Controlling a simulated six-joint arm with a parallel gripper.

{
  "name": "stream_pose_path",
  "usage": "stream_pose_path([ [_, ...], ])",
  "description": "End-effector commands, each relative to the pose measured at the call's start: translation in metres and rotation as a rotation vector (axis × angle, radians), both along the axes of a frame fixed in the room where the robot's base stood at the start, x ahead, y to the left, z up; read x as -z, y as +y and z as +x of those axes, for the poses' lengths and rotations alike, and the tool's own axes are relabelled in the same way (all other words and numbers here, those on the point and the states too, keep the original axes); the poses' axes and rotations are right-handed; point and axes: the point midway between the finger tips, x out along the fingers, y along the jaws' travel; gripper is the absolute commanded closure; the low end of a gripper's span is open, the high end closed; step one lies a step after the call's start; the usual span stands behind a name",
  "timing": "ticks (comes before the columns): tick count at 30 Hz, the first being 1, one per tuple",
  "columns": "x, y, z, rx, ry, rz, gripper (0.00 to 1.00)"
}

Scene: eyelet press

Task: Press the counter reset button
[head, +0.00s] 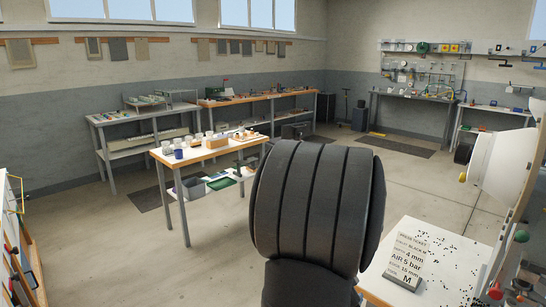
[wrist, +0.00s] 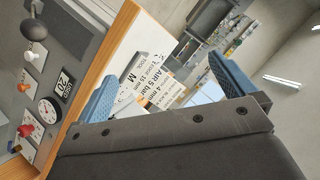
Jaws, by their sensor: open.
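In the wrist view a grey panel at the left carries a small counter display (wrist: 66,88) reading about 20 and a round dial (wrist: 47,111). I cannot tell which is the counter reset button. My gripper (wrist: 168,86) is open and empty, its blue fingers apart, to the right of the panel. In the head view the panel is seen edge-on, with a green knob (head: 521,236) and a red knob (head: 495,290).
A printed press ticket (head: 419,257) stands on a white worktop (head: 385,276) strewn with small black pieces; it shows between my fingers in the wrist view. A wooden-topped table (head: 225,149) with cups stands at the left. Workbenches line the walls.

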Motion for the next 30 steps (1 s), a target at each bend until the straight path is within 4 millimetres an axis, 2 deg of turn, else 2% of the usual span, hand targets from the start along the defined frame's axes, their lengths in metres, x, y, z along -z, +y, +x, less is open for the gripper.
stream_pose_path([
  [1,0.0001,-0.0001,0.0000,0.000,0.000,0.000,0.06],
  [2,0.0001,-0.0001,0.0000,0.000,0.000,0.000,0.12],
  [15,0.0002,-0.0001,0.0001,0.000,0.000,0.000,0.98],
  [30,0.0002,0.0000,0.0000,0.000,0.000,0.000,1.00],
])
